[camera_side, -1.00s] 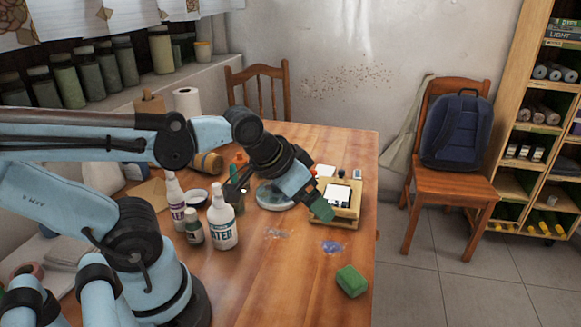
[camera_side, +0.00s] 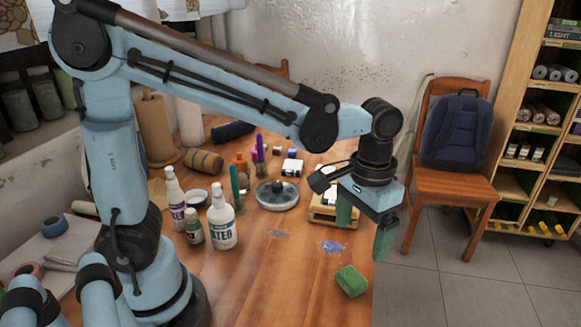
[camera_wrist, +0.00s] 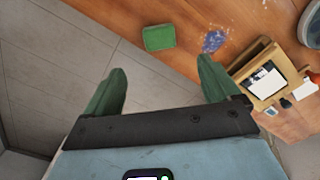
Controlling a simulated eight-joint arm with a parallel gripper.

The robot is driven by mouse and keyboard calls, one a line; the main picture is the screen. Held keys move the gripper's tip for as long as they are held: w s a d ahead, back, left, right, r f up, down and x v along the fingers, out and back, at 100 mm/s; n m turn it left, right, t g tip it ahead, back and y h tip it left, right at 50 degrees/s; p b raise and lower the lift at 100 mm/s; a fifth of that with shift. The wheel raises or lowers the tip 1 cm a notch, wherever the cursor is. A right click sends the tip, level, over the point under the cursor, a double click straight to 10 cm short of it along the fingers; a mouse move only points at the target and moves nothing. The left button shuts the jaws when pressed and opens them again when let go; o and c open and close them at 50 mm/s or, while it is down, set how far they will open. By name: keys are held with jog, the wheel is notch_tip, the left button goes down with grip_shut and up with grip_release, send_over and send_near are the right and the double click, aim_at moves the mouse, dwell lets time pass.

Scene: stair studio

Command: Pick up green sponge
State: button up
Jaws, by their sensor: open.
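The green sponge (camera_side: 351,281) lies flat on the wooden table (camera_side: 290,290) near its right edge. In the wrist view the sponge (camera_wrist: 159,37) shows whole, ahead of the fingertips and between their lines, close to the table edge. My gripper (camera_side: 363,238) points down with its two green fingers wide apart. It is above and behind the sponge in the side view, not touching it. In the wrist view my gripper (camera_wrist: 160,75) is open and empty, with the left finger over the floor beyond the table edge.
A blue paint smear (camera_side: 332,247) is beside the sponge. A wooden block stand (camera_side: 322,217) is partly hidden behind my gripper. A chair (camera_side: 447,190) with a backpack stands beyond the table. The table around the sponge is clear.

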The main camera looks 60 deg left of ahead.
aim_at(354, 275)
jog(key=shift+f, duration=5.65)
jog(key=shift+c, duration=0.4)
jog(key=c, duration=1.1)
jog(key=shift+r, duration=0.15)
jog(key=shift+r, duration=0.45)
jog(key=r, duration=0.2)
jog(key=s+r, duration=0.1)
jog(key=shift+d+r, duration=0.35)
jog(key=shift+d, duration=0.05)
jog(key=s+d+r, duration=0.4)
jog(key=s, duration=0.1)
jog(key=s+d+r, duration=0.2)
jog(key=d, duration=0.1)
jog(key=shift+s+r, duration=0.1)
jog(key=shift+s, duration=0.2)
